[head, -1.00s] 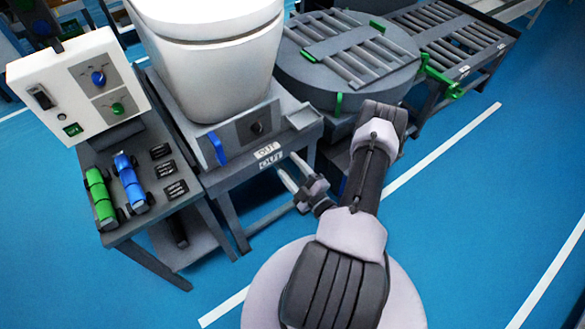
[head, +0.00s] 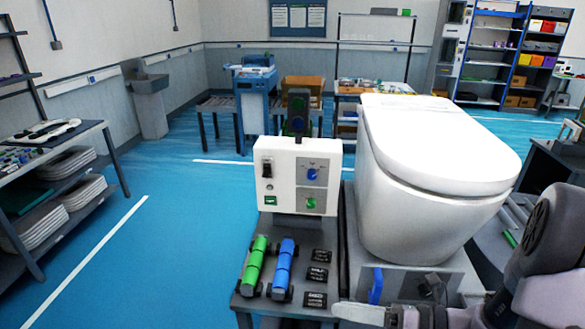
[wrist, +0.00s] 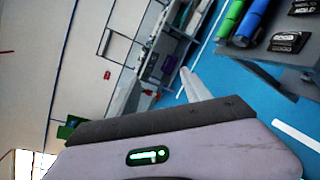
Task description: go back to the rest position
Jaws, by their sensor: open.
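My gripper (head: 362,314) is at the bottom edge of the head view, in front of the test stand with the toilet. One pale finger points left; the rest is partly cut off by the frame. A pale finger (wrist: 196,86) also shows in the wrist view. The gripper is open, and I see nothing held in it. My arm comes in from the right edge of the head view. The white toilet (head: 430,150) stands upright with its lid down, behind and above the gripper.
A white control box (head: 290,178) stands left of the toilet. In front of it lie a green cylinder (head: 255,260), a blue cylinder (head: 283,265) and several black labelled blocks (head: 318,274). A shelf table (head: 60,145) stands at the far left. Blue floor (head: 170,230) between is clear.

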